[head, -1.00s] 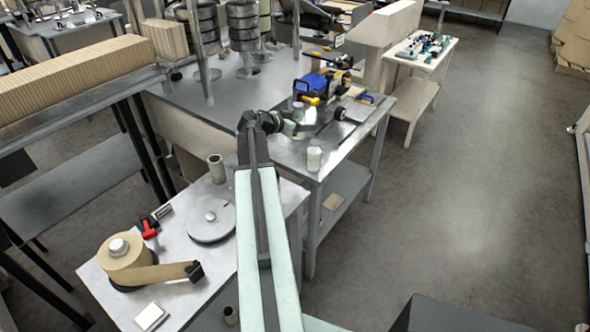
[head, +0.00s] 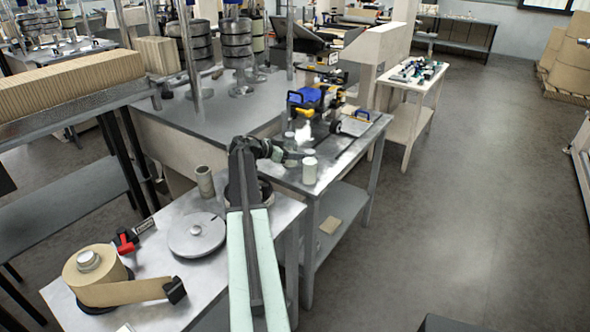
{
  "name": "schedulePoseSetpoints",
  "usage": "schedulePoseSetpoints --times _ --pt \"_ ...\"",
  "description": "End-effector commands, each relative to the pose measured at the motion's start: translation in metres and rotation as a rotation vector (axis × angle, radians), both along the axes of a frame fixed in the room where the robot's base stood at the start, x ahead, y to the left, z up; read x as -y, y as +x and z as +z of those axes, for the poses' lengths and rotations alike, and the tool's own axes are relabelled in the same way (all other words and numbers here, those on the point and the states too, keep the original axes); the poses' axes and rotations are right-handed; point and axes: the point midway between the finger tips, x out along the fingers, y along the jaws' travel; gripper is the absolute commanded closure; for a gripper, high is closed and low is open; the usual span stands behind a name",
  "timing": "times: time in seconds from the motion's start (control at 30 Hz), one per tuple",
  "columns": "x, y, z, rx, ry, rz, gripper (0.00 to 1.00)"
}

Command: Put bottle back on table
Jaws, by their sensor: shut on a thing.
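My gripper (head: 284,153) is shut on a small pale bottle (head: 289,138), seen over the near part of the metal table (head: 345,152). The bottle is small in the picture, and the fingers hide part of it. I cannot tell whether its base touches the table. A second white bottle (head: 309,171) stands upright near the table's front edge, just right of my gripper.
A blue and yellow machine (head: 310,98) and a dark wheel (head: 335,127) are behind my gripper. The nearer bench holds a kraft tape roll (head: 93,272), a round metal disc (head: 197,234) and a tube (head: 205,181). Open floor (head: 450,210) lies to the right.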

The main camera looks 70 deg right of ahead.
Motion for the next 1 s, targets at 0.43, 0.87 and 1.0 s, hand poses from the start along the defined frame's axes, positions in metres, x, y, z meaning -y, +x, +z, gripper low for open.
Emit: schedulePoseSetpoints --times 0.43,0.87,1.0 --pt "0.000 -0.001 -0.034 -0.001 -0.001 0.000 1.00" --pt "0.000 -0.001 -0.037 0.000 0.000 -0.001 0.39" --pt "0.001 -0.001 -0.032 0.000 0.000 -0.001 0.39"
